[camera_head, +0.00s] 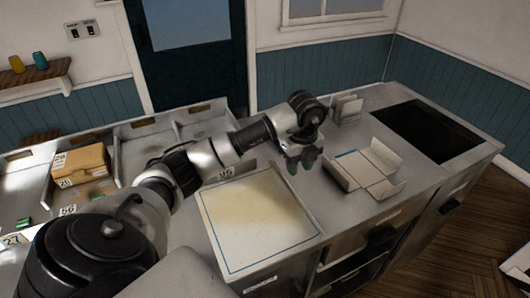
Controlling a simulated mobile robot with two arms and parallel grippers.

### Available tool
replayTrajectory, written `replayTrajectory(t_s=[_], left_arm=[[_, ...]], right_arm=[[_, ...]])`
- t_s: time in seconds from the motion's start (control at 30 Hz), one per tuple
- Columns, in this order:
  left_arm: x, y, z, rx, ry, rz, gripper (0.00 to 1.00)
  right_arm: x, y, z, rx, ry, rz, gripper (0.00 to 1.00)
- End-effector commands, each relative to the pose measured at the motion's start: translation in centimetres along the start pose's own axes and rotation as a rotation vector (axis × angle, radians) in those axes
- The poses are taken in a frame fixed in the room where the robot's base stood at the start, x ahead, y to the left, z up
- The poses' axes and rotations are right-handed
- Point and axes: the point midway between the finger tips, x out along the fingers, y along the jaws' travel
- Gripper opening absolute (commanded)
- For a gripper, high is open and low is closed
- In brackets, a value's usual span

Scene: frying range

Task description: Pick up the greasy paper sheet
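The greasy paper sheet (262,222) lies flat on the counter in front of me. It is cream-coloured with yellowish stains and a thin blue border. My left arm reaches in from the left across the back of the counter. My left gripper (300,164) points down beyond the sheet's far right corner, apart from it. Its greenish fingertips are small and close together, so whether they are open or shut is unclear. Nothing shows held in it. My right gripper is out of view.
An open white carton (362,171) stands right of the gripper, with upright white cards (347,108) behind it. A dark rectangular opening (427,132) lies farther right in the counter. A cardboard box (80,164) sits in the compartments at left.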

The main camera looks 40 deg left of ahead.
Motion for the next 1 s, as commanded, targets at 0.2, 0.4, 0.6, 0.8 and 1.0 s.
replayTrajectory(t_s=[0.2, 0.4, 0.6, 0.8, 1.0], left_arm=[[3.3, 0.0, -0.1, 0.002, 0.004, 0.003, 0.35], [4.8, 0.1, -0.1, 0.002, 0.004, 0.002, 0.35], [7.7, 0.2, 0.0, 0.002, 0.005, 0.004, 0.35], [9.6, 0.2, 0.1, 0.003, 0.003, 0.001, 0.35], [9.7, 0.2, 0.1, 0.004, 0.002, 0.0, 0.35]], right_arm=[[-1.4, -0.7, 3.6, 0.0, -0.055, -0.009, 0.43], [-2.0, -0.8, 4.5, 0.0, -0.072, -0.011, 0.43], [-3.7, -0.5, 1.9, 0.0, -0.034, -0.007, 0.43], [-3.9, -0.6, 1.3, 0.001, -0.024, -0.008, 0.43], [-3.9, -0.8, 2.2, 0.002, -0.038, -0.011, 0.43]])
